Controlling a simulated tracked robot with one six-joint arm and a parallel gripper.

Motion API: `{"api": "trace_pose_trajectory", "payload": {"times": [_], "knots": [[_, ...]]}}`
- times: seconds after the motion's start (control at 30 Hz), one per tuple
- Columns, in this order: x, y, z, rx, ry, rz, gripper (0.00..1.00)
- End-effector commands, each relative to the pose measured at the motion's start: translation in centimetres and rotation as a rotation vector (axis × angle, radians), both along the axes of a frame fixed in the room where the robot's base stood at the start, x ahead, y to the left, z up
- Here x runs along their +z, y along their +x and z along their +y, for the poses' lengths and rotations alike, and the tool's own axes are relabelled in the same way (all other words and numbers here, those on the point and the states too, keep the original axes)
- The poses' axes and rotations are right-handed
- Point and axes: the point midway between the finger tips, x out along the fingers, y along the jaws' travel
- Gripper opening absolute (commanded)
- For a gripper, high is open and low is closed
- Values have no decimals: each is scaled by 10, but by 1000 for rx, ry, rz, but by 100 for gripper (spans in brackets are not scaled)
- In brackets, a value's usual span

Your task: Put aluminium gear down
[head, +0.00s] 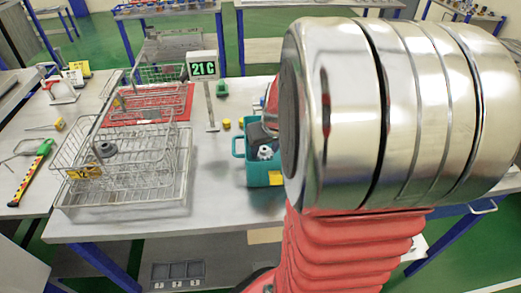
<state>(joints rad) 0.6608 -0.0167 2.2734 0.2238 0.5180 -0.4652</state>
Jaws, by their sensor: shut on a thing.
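The aluminium gear (265,153) is a small pale toothed piece, seen at the teal bin (240,150) in the middle of the table. My arm's large silver joint and red bellows fill the right side and cover part of the bin. My gripper (264,146) shows only in small part, just left of the silver joint. It is shut on the gear. I cannot tell whether the gear touches the bin or hangs above its floor.
Wire baskets (65,197) stand at the left of the steel table (215,200), one holding a grey ring (104,149). A red tray (185,103) lies behind. Bare tabletop lies between baskets and bin.

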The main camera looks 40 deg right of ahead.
Motion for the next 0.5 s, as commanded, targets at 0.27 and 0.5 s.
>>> {"api": "trace_pose_trajectory", "payload": {"times": [0.27, 0.5], "knots": [[-18, 0, 0, -1, -1, -1, 20], [-19, 0, 0, -1, -1, 0, 20]]}}
